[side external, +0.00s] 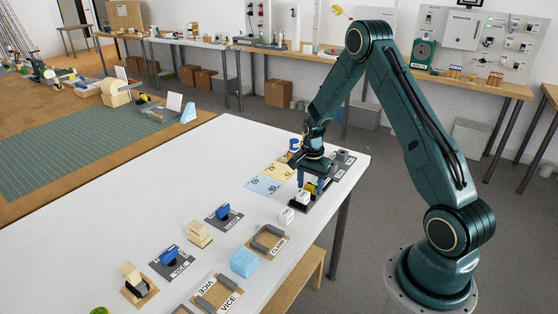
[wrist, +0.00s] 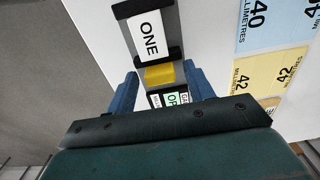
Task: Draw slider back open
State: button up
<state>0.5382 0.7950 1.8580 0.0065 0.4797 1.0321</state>
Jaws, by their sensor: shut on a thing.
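The slider unit is a dark track with black end bars (wrist: 130,8) near the table's right edge. A yellow piece (wrist: 159,76), which looks like the slider's handle, is beside the block, on the side nearer my wrist. My gripper (wrist: 161,80) points down with its blue fingers shut on the yellow piece; it shows at the track in the side view too (side external: 309,183). A green and white label (wrist: 171,99) reading "OP" is partly hidden by my gripper.
Blue (side external: 264,186) and yellow (side external: 280,171) millimetre cards lie left of the track. A clamp tray (side external: 270,242), a light blue block (side external: 243,262) and vices are nearer the camera. The table's left middle is clear.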

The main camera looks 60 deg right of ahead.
jog(key=shift+s+d+f, duration=0.1)
jog(key=shift+d+f, duration=0.7)
jog(key=shift+f, duration=0.05)
dwell(0.7)
dwell(1.1)
jog(key=o, duration=0.5)
jog(key=shift+r, duration=0.2)
jog(key=shift+d+r, duration=0.15)
jog(key=shift+r, duration=1.45)
jog(key=shift+d+r, duration=0.15)
jog(key=shift+r, duration=1.7)
